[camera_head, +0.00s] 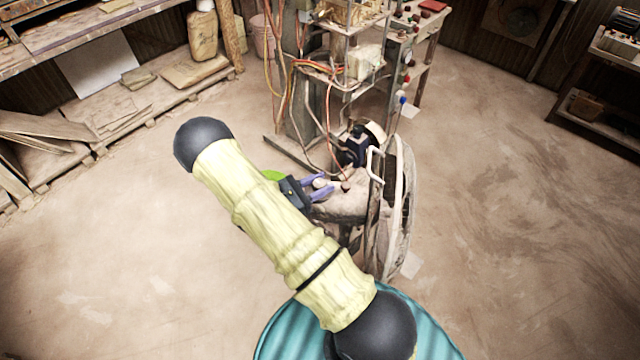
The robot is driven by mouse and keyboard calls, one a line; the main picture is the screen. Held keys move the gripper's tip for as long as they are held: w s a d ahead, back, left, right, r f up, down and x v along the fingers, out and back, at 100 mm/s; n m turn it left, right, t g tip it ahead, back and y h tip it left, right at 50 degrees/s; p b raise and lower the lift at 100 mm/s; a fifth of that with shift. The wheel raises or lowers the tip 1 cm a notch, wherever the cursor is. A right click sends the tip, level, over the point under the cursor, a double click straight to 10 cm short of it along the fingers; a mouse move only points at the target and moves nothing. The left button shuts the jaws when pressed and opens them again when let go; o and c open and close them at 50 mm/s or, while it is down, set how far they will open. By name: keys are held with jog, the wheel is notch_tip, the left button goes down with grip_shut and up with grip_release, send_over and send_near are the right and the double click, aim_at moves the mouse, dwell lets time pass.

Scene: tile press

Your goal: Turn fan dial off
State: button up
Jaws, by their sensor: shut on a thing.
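The fan (402,205) stands on the floor right of centre, its round cage seen almost edge-on and facing right. Its pale, dusty body (345,207) is on the left side of the cage. My gripper (326,188), with purple fingers, is at the left end of this body. A small pale knob, seemingly the fan dial (320,183), shows between the fingers, and they are shut on it. The dial is too small and too covered to tell its setting. My arm in its yellowish sleeve crosses the middle of the view.
A machine frame (300,100) with hanging cables and hoses stands behind the fan. A thin bent handle (376,163) rises near the cage. Low wooden shelving (110,120) lines the left, and a rack (607,100) stands at right. The floor on both sides is open.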

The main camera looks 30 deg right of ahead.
jog(key=n+t, duration=0.2)
jog(key=t, duration=0.1)
jog(key=n+t+y, duration=0.1)
jog(key=n+t, duration=0.1)
jog(key=t, duration=0.1)
jog(key=shift+a+r+t+y, duration=0.1)
jog(key=shift+t+y, duration=0.2)
jog(key=shift+w+n+t+y+p, duration=0.1)
jog(key=shift+n+t+y+p, duration=0.75)
jog(key=shift+n+t+y, duration=1.05)
jog(key=shift+t, duration=0.6)
jog(key=o, duration=1)
jog(key=shift+c, duration=0.2)
